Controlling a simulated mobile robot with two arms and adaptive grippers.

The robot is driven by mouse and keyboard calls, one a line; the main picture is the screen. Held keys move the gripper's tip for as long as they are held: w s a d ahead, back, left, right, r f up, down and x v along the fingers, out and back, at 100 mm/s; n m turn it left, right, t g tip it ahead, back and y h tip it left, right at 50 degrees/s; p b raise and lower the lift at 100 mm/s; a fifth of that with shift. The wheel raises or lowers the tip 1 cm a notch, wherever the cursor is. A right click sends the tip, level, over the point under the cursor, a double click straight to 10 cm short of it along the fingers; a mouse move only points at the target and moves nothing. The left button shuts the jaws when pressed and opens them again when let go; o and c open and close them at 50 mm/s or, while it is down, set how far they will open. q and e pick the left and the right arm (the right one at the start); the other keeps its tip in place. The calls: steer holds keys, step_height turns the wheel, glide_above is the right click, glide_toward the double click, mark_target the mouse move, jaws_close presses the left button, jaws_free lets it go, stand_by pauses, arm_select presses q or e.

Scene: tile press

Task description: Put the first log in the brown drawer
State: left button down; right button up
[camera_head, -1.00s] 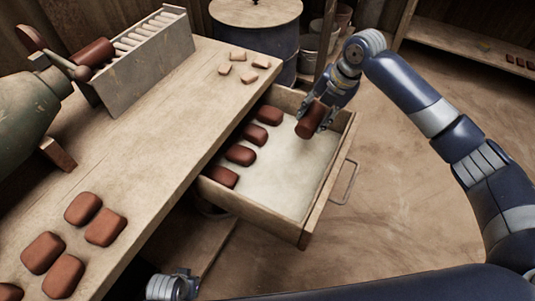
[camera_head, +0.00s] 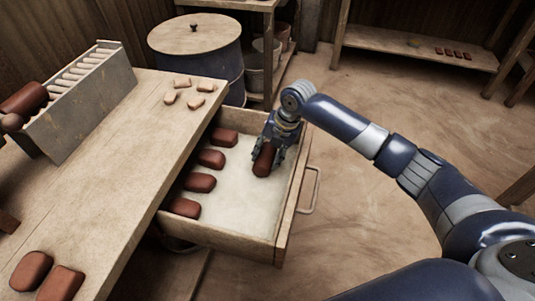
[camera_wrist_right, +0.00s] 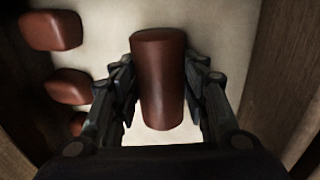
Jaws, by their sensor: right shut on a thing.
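The brown drawer (camera_head: 240,243) is pulled out from the workbench, with a pale floor inside. My right gripper (camera_head: 266,160) is inside the drawer's outline, near its far right part. It is shut on a red-brown cylindrical log (camera_head: 263,161). In the right wrist view the log (camera_wrist_right: 160,80) lies between the two fingers, over the pale drawer floor. I cannot tell whether the log touches that floor. Several red-brown blocks (camera_head: 200,183) lie in a row along the drawer's left side. My left gripper does not show.
The bench top (camera_head: 120,170) holds a grey rack (camera_head: 85,100), small pale pieces (camera_head: 182,83) and red-brown blocks (camera_head: 31,270). A lidded barrel (camera_head: 196,50) stands behind. A low shelf (camera_head: 415,47) is at the back. The drawer floor in front of the gripper is clear.

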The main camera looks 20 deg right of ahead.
steer(key=o, duration=1.4)
steer(key=shift+f, duration=0.1)
steer(key=shift+d+r, duration=0.1)
steer(key=shift+r, duration=0.4)
arm_select(q)
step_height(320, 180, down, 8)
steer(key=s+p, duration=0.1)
steer(key=p, duration=0.1)
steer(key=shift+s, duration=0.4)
arm_select(e)
steer(key=v, duration=1.1)
steer(key=shift+s+r, duration=0.1)
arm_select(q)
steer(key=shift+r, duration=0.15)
